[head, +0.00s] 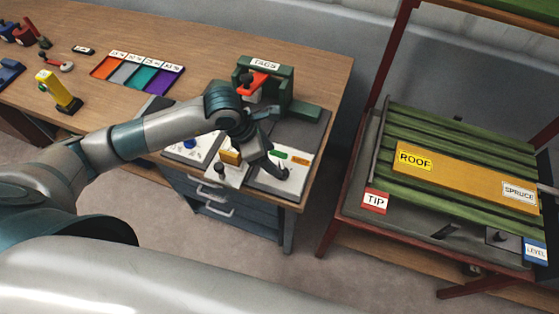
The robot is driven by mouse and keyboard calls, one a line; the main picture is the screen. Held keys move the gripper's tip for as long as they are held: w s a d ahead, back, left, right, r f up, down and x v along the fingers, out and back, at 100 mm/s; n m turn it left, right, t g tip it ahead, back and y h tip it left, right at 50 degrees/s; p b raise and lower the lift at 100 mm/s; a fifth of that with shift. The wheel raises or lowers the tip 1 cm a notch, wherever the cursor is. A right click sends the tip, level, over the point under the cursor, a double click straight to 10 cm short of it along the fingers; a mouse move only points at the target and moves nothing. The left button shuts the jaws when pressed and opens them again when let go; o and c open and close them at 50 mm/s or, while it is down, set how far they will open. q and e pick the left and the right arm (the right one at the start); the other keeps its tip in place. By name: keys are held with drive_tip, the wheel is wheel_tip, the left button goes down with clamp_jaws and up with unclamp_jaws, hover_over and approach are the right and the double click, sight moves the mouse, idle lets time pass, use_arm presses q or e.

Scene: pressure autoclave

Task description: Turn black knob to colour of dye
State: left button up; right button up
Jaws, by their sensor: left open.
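My left arm comes in from the left, and my left gripper (262,163) points down, open, over the front right of the workbench. Below it is a white panel (297,168) with a green label (279,155) and an orange label (300,161). A dark knob-like shape (284,174) sits on this panel beside the gripper; contact cannot be told. Another small black knob (220,168) stands on a white plate to the left, next to a yellow block (231,157). A colour strip (137,71) shows orange, grey, green and purple. Which marks the dye is unclear.
A green fixture (279,90) with a red-orange part stands behind my gripper. A blue knob (189,144) is to the left. A red-framed stand (350,205) with green slats is at the right, across a floor gap.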

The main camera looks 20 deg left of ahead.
sight(281, 168)
use_arm(q)
drive_tip(key=shift+p+x, duration=0.95)
drive_tip(key=shift+x, duration=2.25)
drive_tip(key=c, duration=1.1)
